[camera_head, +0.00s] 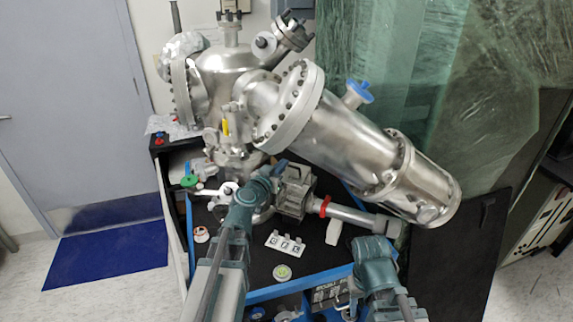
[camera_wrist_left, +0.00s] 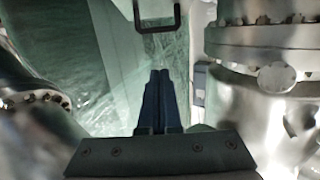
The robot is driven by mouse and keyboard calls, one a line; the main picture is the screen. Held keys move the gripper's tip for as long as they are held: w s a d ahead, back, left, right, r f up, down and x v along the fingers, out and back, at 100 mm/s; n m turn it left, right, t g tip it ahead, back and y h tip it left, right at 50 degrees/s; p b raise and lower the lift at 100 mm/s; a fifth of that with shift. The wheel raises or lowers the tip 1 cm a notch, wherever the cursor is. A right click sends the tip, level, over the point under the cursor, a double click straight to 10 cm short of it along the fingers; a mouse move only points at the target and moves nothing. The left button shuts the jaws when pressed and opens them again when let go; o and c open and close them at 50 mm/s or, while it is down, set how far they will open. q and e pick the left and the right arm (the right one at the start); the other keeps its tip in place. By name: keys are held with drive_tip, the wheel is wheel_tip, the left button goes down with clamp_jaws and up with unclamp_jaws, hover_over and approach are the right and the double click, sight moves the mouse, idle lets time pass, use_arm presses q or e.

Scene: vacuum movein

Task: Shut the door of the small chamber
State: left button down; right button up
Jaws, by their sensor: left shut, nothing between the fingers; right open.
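The small chamber looks to be the boxy metal block (camera_head: 296,192) on the bench, beside a rod with a red ring. I cannot clearly make out its door or how far it stands open. My left gripper (camera_head: 277,170) is at the block's upper left and partly covers it. In the left wrist view its dark fingers (camera_wrist_left: 158,100) are together with nothing between them. A dark square-cornered handle loop (camera_wrist_left: 157,25) shows beyond the fingertips, apart from them; I cannot tell what it belongs to. My right arm is folded low at the right; its gripper does not show.
A large steel chamber (camera_head: 225,78) and a long flanged cylinder (camera_head: 345,138) stand above the bench. A labelled stand (camera_head: 285,243) and small round items lie on the dark bench top. Green wrapped sheets (camera_head: 450,90) and a black panel (camera_head: 450,265) are at the right.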

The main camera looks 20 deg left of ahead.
use_arm(q)
drive_tip(key=b, duration=0.2)
hover_over(290, 178)
drive_tip(key=w, duration=0.4)
drive_tip(key=shift+s+d+f, duration=0.1)
drive_tip(key=shift+s+f, duration=0.05)
drive_tip(key=shift+f, duration=0.3)
drive_tip(key=shift+s+d+f, duration=0.1)
drive_tip(key=shift+f, duration=0.35)
drive_tip(key=s+f+b, duration=0.1)
drive_tip(key=s+f, duration=0.1)
drive_tip(key=s, duration=0.1)
drive_tip(key=shift+a+b, duration=0.15)
drive_tip(key=shift+b, duration=0.2)
drive_tip(key=shift+s+f, duration=0.15)
use_arm(e)
wheel_tip(290, 178, down, 4)
